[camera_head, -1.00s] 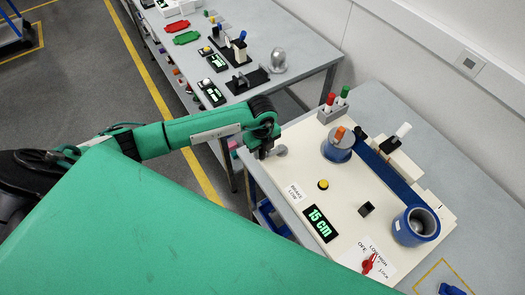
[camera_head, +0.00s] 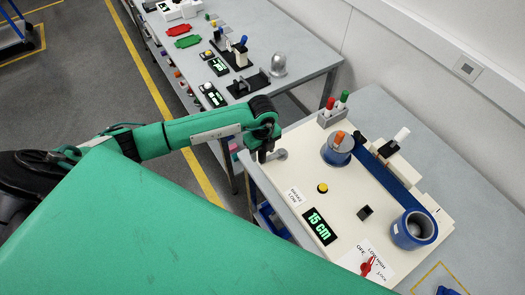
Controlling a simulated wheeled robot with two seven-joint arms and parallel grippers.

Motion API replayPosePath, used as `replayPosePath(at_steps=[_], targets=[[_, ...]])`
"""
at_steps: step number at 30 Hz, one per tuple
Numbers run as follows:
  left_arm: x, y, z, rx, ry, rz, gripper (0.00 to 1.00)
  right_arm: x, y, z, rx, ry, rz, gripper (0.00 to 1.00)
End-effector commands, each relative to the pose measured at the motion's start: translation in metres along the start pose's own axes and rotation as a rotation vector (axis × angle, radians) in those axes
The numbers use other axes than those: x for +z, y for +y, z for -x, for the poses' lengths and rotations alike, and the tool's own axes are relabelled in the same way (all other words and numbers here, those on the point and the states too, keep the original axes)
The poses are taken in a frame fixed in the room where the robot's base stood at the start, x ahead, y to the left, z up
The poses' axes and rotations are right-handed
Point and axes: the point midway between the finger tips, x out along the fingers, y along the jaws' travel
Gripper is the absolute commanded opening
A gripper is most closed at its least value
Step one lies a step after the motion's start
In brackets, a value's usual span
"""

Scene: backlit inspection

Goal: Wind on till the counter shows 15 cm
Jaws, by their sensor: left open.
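The counter (camera_head: 319,227) on the cream panel (camera_head: 300,228) reads 15 cm in green digits. A blue reel (camera_head: 338,154) with a grey top and an orange crank knob (camera_head: 339,137) stands at the panel's back. A blue band (camera_head: 385,178) runs from it toward a second, hollow blue reel (camera_head: 414,230) at the right. My left gripper (camera_head: 263,156) is open and empty at the panel's left edge, beside a small grey knob (camera_head: 279,154); I cannot tell whether they touch. My right gripper is not in view.
A red selector (camera_head: 367,266), a yellow button (camera_head: 323,188) and a black block (camera_head: 365,212) sit on the panel. Red and green pegs (camera_head: 336,106) and a white-tipped lever (camera_head: 401,135) stand at its back. Another bench (camera_head: 300,60) with several devices lies beyond.

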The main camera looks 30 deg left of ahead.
Motion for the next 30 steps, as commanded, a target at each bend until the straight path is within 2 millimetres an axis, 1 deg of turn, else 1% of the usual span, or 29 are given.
replayPosePath(at_steps=[1, 9, 15, 18, 30], targets=[[0.000, 0.000, 0.009, 0.000, 0.000, 0.000, 0.51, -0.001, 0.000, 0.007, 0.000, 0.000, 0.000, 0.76], [0.000, 0.000, 0.036, 0.000, -0.001, 0.001, 0.51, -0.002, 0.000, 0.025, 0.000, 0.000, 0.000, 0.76], [0.000, 0.000, 0.054, -0.001, -0.001, 0.000, 0.51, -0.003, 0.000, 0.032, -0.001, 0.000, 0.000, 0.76], [0.000, 0.000, 0.058, 0.000, -0.001, 0.000, 0.51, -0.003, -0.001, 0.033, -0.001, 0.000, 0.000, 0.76], [0.000, 0.000, 0.057, 0.000, 0.000, 0.000, 0.51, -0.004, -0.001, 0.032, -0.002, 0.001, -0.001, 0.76]])
